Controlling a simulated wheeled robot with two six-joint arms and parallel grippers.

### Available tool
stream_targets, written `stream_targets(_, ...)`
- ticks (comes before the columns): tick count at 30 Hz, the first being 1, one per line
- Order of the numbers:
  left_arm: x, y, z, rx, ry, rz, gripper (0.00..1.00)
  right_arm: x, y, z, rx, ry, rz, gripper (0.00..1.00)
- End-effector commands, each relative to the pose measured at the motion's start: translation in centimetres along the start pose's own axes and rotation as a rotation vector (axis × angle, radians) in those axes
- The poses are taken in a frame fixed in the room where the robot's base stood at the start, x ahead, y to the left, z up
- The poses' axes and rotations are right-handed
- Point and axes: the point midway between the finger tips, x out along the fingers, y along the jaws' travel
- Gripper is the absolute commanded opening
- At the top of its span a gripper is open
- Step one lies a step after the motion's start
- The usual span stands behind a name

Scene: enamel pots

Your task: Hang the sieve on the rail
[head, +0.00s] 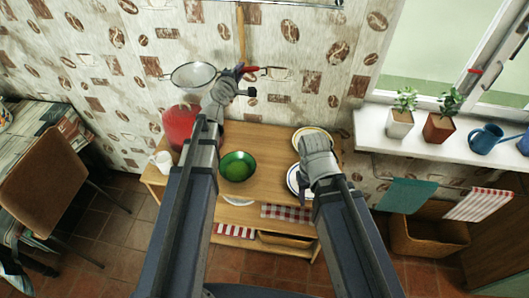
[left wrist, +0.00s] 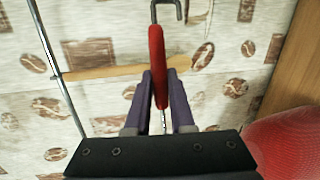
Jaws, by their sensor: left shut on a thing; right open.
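The sieve (head: 193,75) has a round mesh bowl with a dark rim and a red handle; in the head view the bowl lies left of my left gripper and the handle points right. My left gripper (head: 243,76) is shut on the red handle, in front of the wall. In the left wrist view the red handle (left wrist: 157,60) stands between the fingers, with a metal hook-shaped end above it; the bowl is out of view. The rail (head: 290,4) runs along the wall at the top of the head view, above the sieve. My right gripper (head: 303,187) is open over the sideboard.
A wooden utensil (head: 241,35) hangs on the wall beside the handle. A red pot (head: 178,128) stands below the sieve. A green bowl (head: 238,167), white mug (head: 162,160) and plates (head: 313,134) are on the sideboard (head: 265,140). Potted plants (head: 400,123) stand on the windowsill at right.

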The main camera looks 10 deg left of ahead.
Motion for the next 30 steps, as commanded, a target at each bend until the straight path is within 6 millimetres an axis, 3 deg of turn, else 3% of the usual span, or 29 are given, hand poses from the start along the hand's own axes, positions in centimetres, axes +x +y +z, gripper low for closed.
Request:
stream_targets(5,1.4,-4.1,2.2,0.006,-0.033,-0.003,0.00,4.0,-0.4,-0.2,0.000,0.000,0.000,0.50)
stream_targets(21,6.0,-20.9,15.4,0.040,-0.211,-0.019,0.00,20.2,-1.9,-1.2,0.000,0.000,0.000,0.50)
stream_targets(27,6.7,-25.0,19.0,0.050,-0.259,-0.023,0.00,24.0,-2.3,-1.4,0.000,0.000,0.000,0.50)
stream_targets(30,6.8,-26.1,20.2,0.052,-0.273,-0.024,0.00,25.0,-2.4,-1.5,0.000,0.000,0.000,0.50)
